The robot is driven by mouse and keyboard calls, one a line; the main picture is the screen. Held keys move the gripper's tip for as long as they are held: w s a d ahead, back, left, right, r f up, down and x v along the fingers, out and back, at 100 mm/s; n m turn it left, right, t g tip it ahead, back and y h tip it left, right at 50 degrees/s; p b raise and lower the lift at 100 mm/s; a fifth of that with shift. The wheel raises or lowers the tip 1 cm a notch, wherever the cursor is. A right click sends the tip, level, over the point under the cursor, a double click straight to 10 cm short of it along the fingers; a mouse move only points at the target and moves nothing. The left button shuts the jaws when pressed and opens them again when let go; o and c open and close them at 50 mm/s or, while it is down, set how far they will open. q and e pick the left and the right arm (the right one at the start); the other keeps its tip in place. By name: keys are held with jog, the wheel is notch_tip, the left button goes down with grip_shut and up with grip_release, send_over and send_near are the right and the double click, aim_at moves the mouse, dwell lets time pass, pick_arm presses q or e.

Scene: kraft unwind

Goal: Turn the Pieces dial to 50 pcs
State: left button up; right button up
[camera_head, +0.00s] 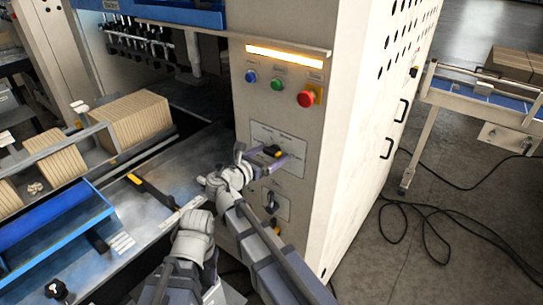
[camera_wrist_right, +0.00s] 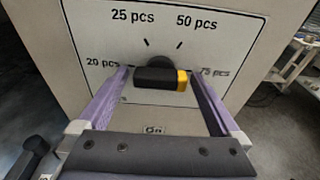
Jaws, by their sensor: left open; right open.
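The Pieces dial is a black knob (camera_wrist_right: 158,76) with a yellow end, on a white label plate (camera_wrist_right: 190,50) marked 20, 25, 50 and 75 pcs. The knob lies level and its yellow end points right, at 75 pcs. In the head view the knob (camera_head: 272,151) shows on the machine's front panel. My right gripper (camera_wrist_right: 160,78) is open, with one purple finger at each end of the knob; I cannot tell whether they touch it. It also shows in the head view (camera_head: 272,164). My left arm shows low in the head view, but its gripper's fingers do not show.
Blue (camera_head: 251,76), green (camera_head: 277,85) and red (camera_head: 306,98) buttons sit above the dial. A second rotary switch (camera_head: 271,203) sits below it. A blue tray (camera_head: 60,240) and stacked brown cartons (camera_head: 128,120) stand left. Black cables (camera_head: 430,225) lie on the floor at right.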

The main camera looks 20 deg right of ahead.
jog(key=shift+a, duration=0.1)
jog(key=shift+c, duration=0.7)
jog(key=c, duration=1.1)
jog(key=n, duration=0.4)
jog(key=shift+g+h, duration=0.3)
jog(key=shift+c, duration=0.2)
jog(key=shift+n+b, duration=0.3)
jog(key=shift+n, duration=0.3)
jog(key=n, duration=0.2)
jog(key=shift+s+n+h, duration=0.1)
jog(key=shift+n+h, duration=0.3)
